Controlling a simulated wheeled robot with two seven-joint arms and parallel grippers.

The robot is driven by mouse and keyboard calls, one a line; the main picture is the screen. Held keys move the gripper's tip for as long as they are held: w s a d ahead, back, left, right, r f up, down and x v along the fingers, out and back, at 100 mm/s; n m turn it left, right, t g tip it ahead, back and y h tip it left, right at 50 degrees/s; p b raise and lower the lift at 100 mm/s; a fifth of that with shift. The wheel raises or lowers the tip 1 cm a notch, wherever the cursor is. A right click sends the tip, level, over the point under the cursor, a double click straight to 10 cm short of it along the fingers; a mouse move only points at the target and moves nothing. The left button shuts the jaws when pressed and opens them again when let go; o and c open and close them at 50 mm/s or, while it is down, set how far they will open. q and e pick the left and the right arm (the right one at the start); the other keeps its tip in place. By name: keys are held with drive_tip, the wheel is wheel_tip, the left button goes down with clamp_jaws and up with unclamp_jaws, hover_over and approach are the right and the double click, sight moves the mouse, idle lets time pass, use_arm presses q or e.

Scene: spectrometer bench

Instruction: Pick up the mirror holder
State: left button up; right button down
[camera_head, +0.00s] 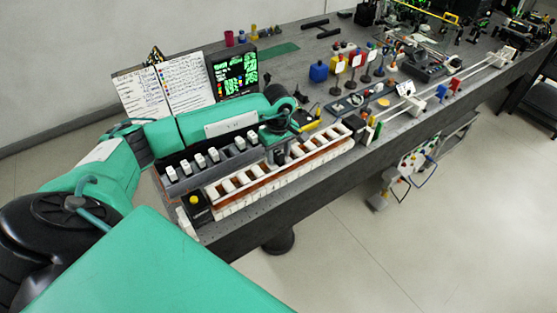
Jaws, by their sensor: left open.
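I cannot tell for sure which piece is the mirror holder. My left arm reaches in from the left over the near end of the bench. My left gripper (279,154) points down over the racks, small and partly hidden by its own wrist. It is open, and I see nothing held in it. The holders are to its right and farther back. My right gripper is out of view.
A white rack (232,205) and a grey rack (180,186) of blocks lie beneath my left wrist. A lit screen (236,72) and written boards (168,88) stand behind the arm. A long rail (462,77) follows the bench's front edge.

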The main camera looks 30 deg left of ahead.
use_arm(q)
drive_tip(key=shift+c, duration=0.4)
clamp_jaws()
drive_tip(key=shift+r, duration=0.15)
